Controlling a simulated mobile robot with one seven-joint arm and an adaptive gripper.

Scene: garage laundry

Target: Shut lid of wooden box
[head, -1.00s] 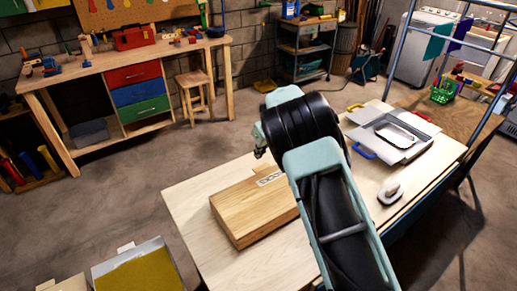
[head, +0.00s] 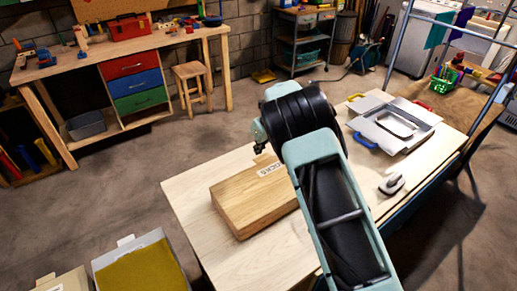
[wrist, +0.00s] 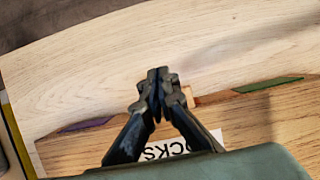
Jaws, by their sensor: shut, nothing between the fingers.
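The wooden box (head: 250,203) sits on the pale wooden table, and its top looks flat and lowered in the head view. Part of its white label (head: 270,170) shows beside my arm. In the wrist view the box top (wrist: 265,125) fills the lower part, with the label (wrist: 208,140) partly covered by my fingers. My gripper (wrist: 158,78) is shut and empty at the box's edge, beside a small wooden tab (wrist: 188,97). Purple (wrist: 87,125) and green (wrist: 268,84) strips show along that edge. I cannot tell whether the fingers touch the box.
The table (head: 190,185) is bare left of the box. A container with a yellow inside (head: 140,270) is at the lower left. A workbench (head: 70,70) stands behind, across open floor.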

